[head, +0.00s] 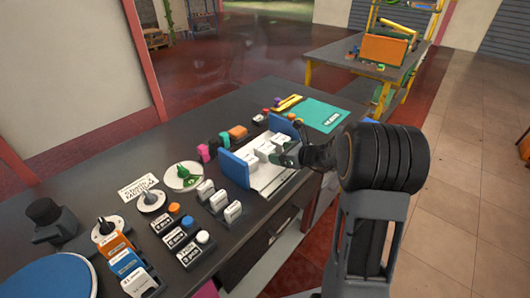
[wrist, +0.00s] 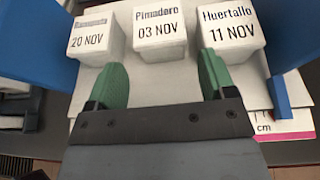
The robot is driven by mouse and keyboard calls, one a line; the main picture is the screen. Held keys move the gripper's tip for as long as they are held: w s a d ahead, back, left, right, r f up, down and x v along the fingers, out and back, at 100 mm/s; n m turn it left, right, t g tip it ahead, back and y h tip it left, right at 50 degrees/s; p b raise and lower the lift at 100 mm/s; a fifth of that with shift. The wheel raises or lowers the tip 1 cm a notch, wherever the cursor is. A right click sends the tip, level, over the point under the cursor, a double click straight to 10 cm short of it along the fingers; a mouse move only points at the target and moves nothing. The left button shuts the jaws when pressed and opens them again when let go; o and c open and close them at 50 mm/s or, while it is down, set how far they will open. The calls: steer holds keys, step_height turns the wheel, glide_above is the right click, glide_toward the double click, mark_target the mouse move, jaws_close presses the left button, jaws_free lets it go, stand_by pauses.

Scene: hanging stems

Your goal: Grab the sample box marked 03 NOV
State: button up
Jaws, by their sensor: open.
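The white sample box marked "Pimodoro 03 NOV" (wrist: 159,36) stands in the middle of a row of three in the wrist view. To its left is the 20 NOV box (wrist: 94,38), to its right the 11 NOV box (wrist: 231,36). My gripper (wrist: 160,80) is open, its two green fingers apart and pointing at the 03 NOV box, with nothing between them. The fingertips lie just short of its front face in the picture; contact cannot be told. In the head view the boxes (head: 267,149) sit between blue ends, and my gripper (head: 285,153) is beside them.
Blue uprights flank the row, one at the left (head: 236,168) and one at the right (wrist: 279,96). The dark table (head: 105,169) also holds small labelled blocks (head: 188,252), a white dish (head: 183,177) and a teal folder (head: 320,114). A second table (head: 345,59) stands behind.

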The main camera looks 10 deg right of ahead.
mark_target(271, 151)
steer(key=x, duration=0.4)
steer(key=shift+w+a+f, duration=0.2)
steer(key=shift+w, duration=0.1)
steer(key=c, duration=0.7)
